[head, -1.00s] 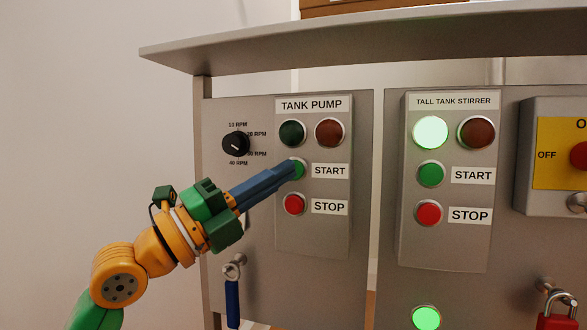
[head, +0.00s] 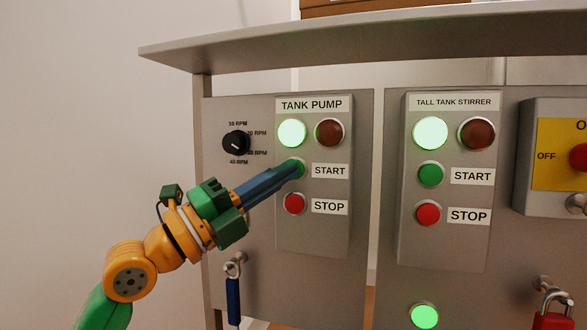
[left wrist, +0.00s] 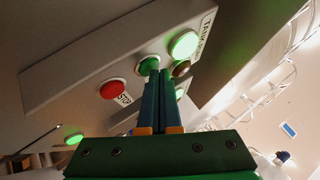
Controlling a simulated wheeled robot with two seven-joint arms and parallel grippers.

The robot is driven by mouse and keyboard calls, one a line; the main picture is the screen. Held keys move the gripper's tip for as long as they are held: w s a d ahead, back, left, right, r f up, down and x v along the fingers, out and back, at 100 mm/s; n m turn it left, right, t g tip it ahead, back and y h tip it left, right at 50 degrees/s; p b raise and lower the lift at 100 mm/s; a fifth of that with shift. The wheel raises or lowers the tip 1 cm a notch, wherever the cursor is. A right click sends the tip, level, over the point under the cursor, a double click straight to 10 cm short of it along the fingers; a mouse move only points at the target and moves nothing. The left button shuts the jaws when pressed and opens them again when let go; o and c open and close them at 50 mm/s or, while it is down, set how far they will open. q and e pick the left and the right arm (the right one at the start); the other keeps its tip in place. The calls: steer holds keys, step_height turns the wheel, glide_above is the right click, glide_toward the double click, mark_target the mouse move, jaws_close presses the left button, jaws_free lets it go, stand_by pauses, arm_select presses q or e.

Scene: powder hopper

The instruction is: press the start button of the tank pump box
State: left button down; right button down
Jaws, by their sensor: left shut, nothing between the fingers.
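The tank pump box (head: 318,230) is a grey panel at the middle left in the head view. Its green start button (head: 299,169) is partly hidden behind my left gripper's fingertips. My left gripper (head: 293,170) is shut and empty, with its blue fingertips at the start button. In the left wrist view the fingertips (left wrist: 159,73) are also at the green start button (left wrist: 148,65). The box's green lamp (head: 292,132) is lit, and it glows in the left wrist view (left wrist: 184,45) too. The dark red lamp (head: 329,132) is unlit. My right gripper is not in view.
The red stop button (head: 294,203) sits just below the start button. A black speed knob (head: 236,143) is to the left. The tall tank stirrer box (head: 445,240) with its lit green lamp (head: 430,132) stands to the right. A metal shelf (head: 350,40) overhangs the panels.

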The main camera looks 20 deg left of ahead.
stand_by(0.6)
arm_select(q)
steer(key=shift+s+b, duration=0.3)
steer(key=shift+s, duration=0.3)
steer(key=s+b, duration=0.2)
steer(key=s, duration=0.3)
steer(key=shift+a, duration=0.1)
stand_by(0.5)
